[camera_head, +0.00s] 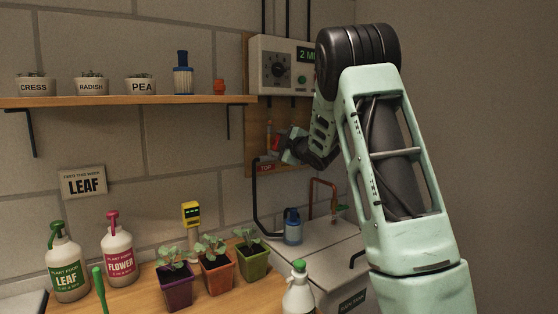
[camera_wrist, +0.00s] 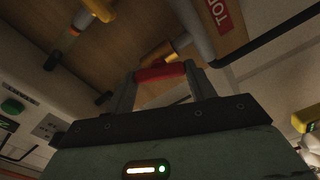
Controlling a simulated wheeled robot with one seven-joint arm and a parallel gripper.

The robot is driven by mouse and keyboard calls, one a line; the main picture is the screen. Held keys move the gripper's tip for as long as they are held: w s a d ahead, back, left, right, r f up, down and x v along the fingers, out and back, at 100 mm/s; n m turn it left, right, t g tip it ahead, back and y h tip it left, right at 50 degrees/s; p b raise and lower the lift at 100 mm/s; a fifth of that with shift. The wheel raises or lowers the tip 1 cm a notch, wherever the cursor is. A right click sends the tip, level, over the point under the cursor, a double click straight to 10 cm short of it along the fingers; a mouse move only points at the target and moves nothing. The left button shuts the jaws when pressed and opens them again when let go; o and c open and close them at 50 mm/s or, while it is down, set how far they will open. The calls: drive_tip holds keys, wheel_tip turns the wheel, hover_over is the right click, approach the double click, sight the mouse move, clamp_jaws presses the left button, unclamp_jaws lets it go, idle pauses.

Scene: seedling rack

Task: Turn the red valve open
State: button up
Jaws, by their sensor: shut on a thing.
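The red valve handle (camera_wrist: 160,73) shows in the wrist view between the fingers of my gripper (camera_wrist: 158,82), which are shut on it. It sits in front of a brass fitting (camera_wrist: 165,52) on a pipe (camera_wrist: 194,32). A red label reading "TOP" (camera_wrist: 220,14) is beside that pipe. In the head view my gripper (camera_head: 277,145) is at the wooden board on the wall, just above the "TOP" label (camera_head: 266,168). A little red of the valve shows at the fingertips there. My arm hides part of the board, and the exact handle angle is hard to read.
A control box (camera_head: 283,65) hangs above the valve. A shelf (camera_head: 130,101) with labelled pots is at the left. Below, a wooden bench (camera_head: 205,289) holds bottles and several seedling pots. A blue container (camera_head: 292,227) stands on a pale surface below the board.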

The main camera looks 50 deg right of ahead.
drive_tip(key=shift+f+n+b, duration=0.15)
drive_tip(key=shift+n+b, duration=1.05)
drive_tip(key=shift+b, duration=0.35)
drive_tip(key=shift+f+n+b, duration=0.1)
drive_tip(key=shift+n+b, duration=1.1)
drive_tip(key=shift+b, duration=0.3)
drive_tip(key=shift+r, duration=0.1)
drive_tip(key=o, duration=1)
drive_tip(key=shift+s, duration=0.1)
drive_tip(key=b+v, duration=0.2)
drive_tip(key=v, duration=1.5)
drive_tip(key=shift+s, duration=0.1)
